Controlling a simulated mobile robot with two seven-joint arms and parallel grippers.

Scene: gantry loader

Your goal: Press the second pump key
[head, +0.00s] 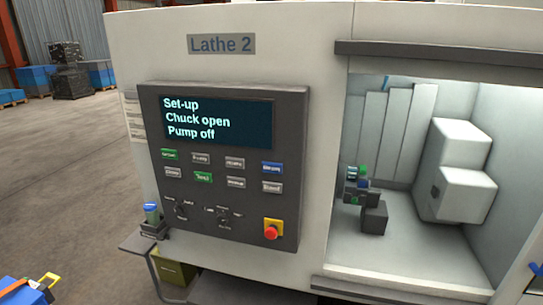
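The lathe's dark control panel (230,165) faces me, left of the machine opening. Its screen (218,120) reads "Set-up", "Chuck open", "Pump off". Below are two rows of small keys. The upper row has a green key (169,154), two grey keys (200,158) and a blue key (272,169). The lower row has a grey key (172,172), a green key (204,177) and two more grey keys (236,183). The key labels are too small to read surely, so I cannot tell which are pump keys. Small coloured parts at the lower picture edges may be my grippers; their fingers cannot be made out.
Rotary switches (223,214) and a red emergency stop (271,231) on yellow sit low on the panel. A small shelf (140,243) with a blue-topped item (151,213) juts out at left. The opening at right shows a grey block (374,217).

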